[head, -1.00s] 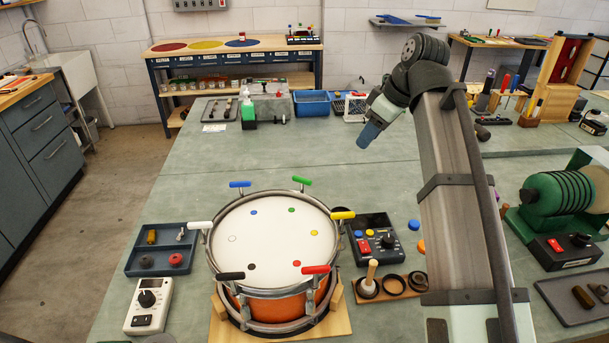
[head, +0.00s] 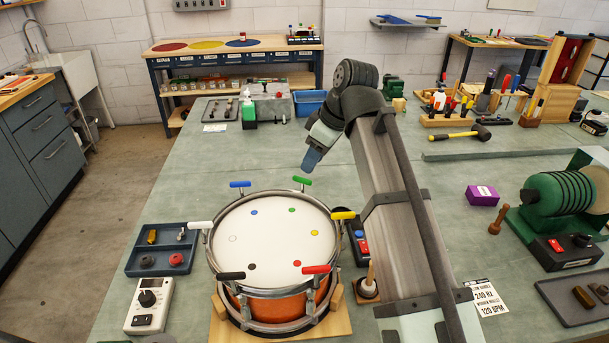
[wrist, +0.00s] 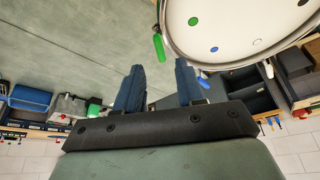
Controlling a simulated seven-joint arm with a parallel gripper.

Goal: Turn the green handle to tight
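The green handle (head: 302,181) stands at the far right of the drum (head: 268,240), on its rim above the green dot. It also shows in the wrist view as a green bar (wrist: 158,47) beside the drum edge, above and between my fingertips. My gripper (head: 312,160) is a little above and behind the green handle, apart from it. In the wrist view its two blue fingers (wrist: 159,72) are spread with a gap and nothing between them.
Other handles ring the drum: blue (head: 240,184), yellow (head: 343,215), red (head: 316,269), black (head: 231,275) and white (head: 200,225). A dark tray (head: 160,262) lies left of the drum. My arm hides part of the right side.

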